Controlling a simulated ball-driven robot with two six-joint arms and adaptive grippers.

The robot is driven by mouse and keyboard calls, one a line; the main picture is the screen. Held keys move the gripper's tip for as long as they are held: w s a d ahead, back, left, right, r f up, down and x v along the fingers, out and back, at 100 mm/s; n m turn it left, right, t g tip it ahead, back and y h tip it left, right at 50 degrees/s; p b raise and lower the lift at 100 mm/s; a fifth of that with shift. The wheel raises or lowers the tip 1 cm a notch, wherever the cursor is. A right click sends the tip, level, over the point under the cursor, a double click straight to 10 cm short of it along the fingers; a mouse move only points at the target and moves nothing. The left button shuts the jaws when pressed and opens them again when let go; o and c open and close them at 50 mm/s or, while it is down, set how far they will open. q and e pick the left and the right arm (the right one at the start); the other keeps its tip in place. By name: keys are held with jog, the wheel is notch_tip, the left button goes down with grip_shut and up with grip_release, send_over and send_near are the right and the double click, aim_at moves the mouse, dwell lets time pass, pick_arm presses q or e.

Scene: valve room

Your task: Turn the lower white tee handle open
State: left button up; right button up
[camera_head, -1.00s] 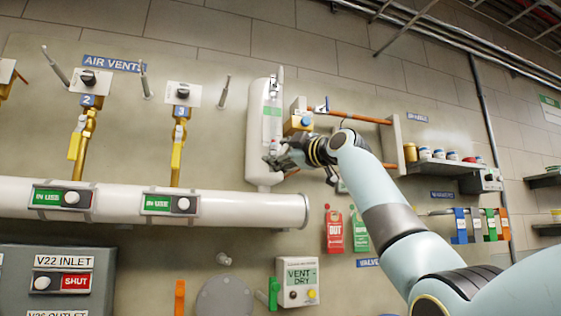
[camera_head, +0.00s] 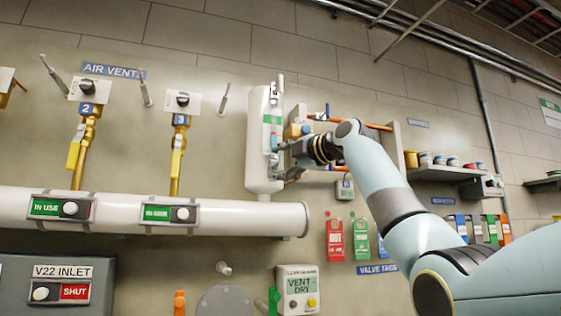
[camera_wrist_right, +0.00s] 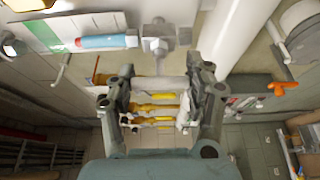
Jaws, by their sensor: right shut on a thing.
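My right gripper (camera_head: 279,158) reaches in from the right to the lower fitting. It mostly hides the lower white tee handle there. In the right wrist view, the fingers (camera_wrist_right: 161,84) stand on both sides of a pale bar (camera_wrist_right: 158,84), which seems to be the handle, and are shut on it. A grey-white fitting (camera_wrist_right: 158,42) shows just beyond. How far the handle is turned cannot be told. My left gripper is not in view.
An upper fitting (camera_head: 277,84) sits on the cylinder above my gripper. The big white pipe (camera_head: 240,216) runs below. Red and green tags (camera_head: 335,240) hang under my arm.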

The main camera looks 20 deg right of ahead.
jog(key=shift+f, duration=0.15)
jog(key=o, duration=1.2)
jog(key=v, duration=1.2)
